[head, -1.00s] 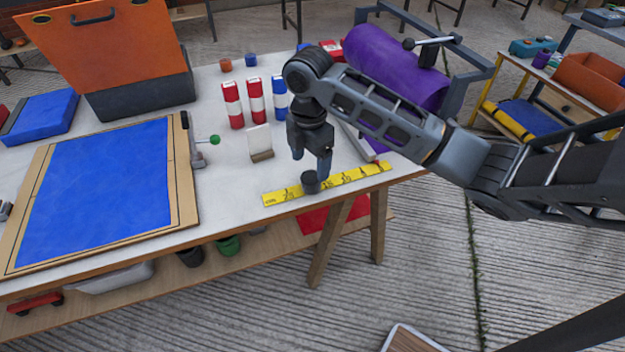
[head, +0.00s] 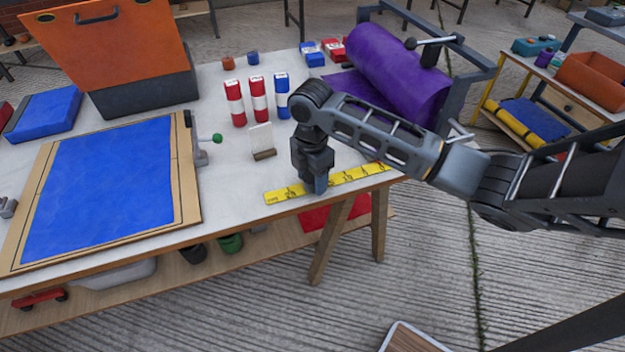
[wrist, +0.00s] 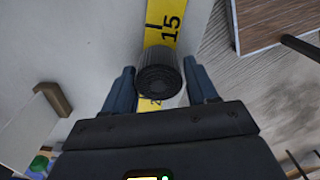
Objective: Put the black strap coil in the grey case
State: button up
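The black strap coil (wrist: 158,80) stands on the yellow measuring strip near the table's front edge. It shows between my two fingers in the wrist view; my gripper hides it in the head view. My gripper (head: 318,184) points down over the coil, low at the strip. Its fingers are apart, one on each side of the coil, and I see no clear grip on it. The grey case (head: 145,95) stands open at the table's back left, with its orange lid raised. Its inside is hidden from here.
A blue panel in a wooden frame (head: 100,195) covers the table's left part. A small white card in a stand (head: 261,140) and red and blue bottles (head: 258,98) stand behind my gripper. A purple roll (head: 400,75) lies at the back right.

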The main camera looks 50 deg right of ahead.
jog(key=c, duration=0.8)
jog(key=shift+r, duration=0.1)
